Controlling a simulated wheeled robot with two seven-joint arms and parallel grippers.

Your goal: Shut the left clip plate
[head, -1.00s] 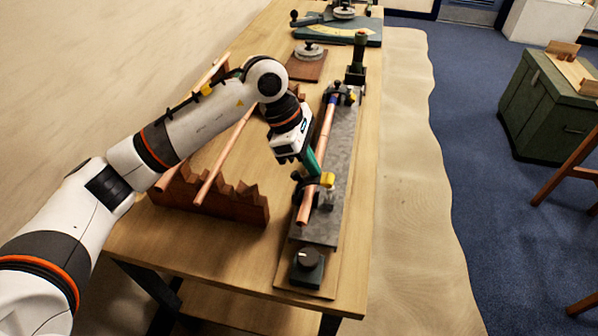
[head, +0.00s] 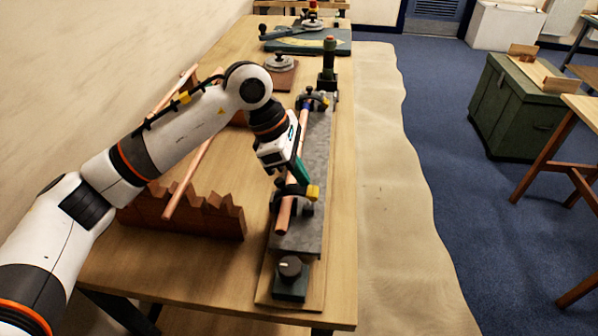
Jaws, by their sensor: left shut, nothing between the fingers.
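A copper pipe (head: 285,213) lies along the grey metal fixture bar (head: 298,238). The near clip (head: 296,192), with a dark plate and a yellow tab (head: 313,192) on its right, lies across the pipe and looks down over it. A second clip (head: 311,100) sits at the far end of the bar. My left gripper (head: 303,176), with teal fingers, is shut and empty just above and behind the near clip. Whether its fingertips touch the clip cannot be told. My right gripper is out of view.
A wooden rack (head: 205,215) with copper pipes stands left of the fixture under my left arm. A dark block with a round knob (head: 290,275) is at the bar's near end. A green post (head: 328,62) stands beyond its far end. Bare tabletop (head: 343,180) lies to the right.

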